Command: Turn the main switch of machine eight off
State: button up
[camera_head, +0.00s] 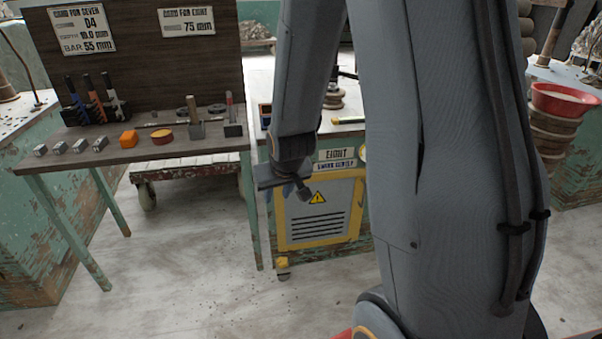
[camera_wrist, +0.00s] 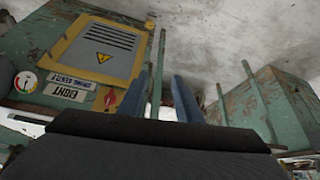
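Machine eight (camera_head: 319,200) is a worn green cabinet with an "EIGHT" label (camera_head: 340,154) and a yellow-framed panel. In the wrist view the machine (camera_wrist: 30,40) appears turned over at upper left. A small red switch (camera_wrist: 110,99) sits beside the label (camera_wrist: 67,92), just left of my left finger. Its setting is too small to read. My gripper (camera_wrist: 160,90) has two blue fingers standing apart with nothing between them. In the head view my gripper (camera_head: 290,188) hangs in front of the machine's upper left; the switch is hidden there.
A wooden workbench (camera_head: 140,148) with tools stands left of machine eight. A pressure gauge (camera_wrist: 25,82) is on the machine's front. A red bowl (camera_head: 563,98) rests on a stack at right. The floor (camera_head: 190,260) in front is clear apart from crumbs.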

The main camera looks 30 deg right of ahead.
jog(key=w+d+f+m+t+h+b, duration=0.1)
jog(key=w+d+f+t+h+b, duration=0.1)
jog(key=w+d+f+t, duration=0.3)
jog(key=w+d+f+m+t+h+b, duration=0.1)
jog(key=w+d+f+t+b, duration=0.3)
jog(key=w+d, duration=0.9)
jog(key=shift+w+f+t+h+b, duration=0.55)
jog(key=shift+w+f+t, duration=0.9)
jog(key=shift+w, duration=1.65)
jog(key=shift+d+f, duration=0.1)
grip_shut()
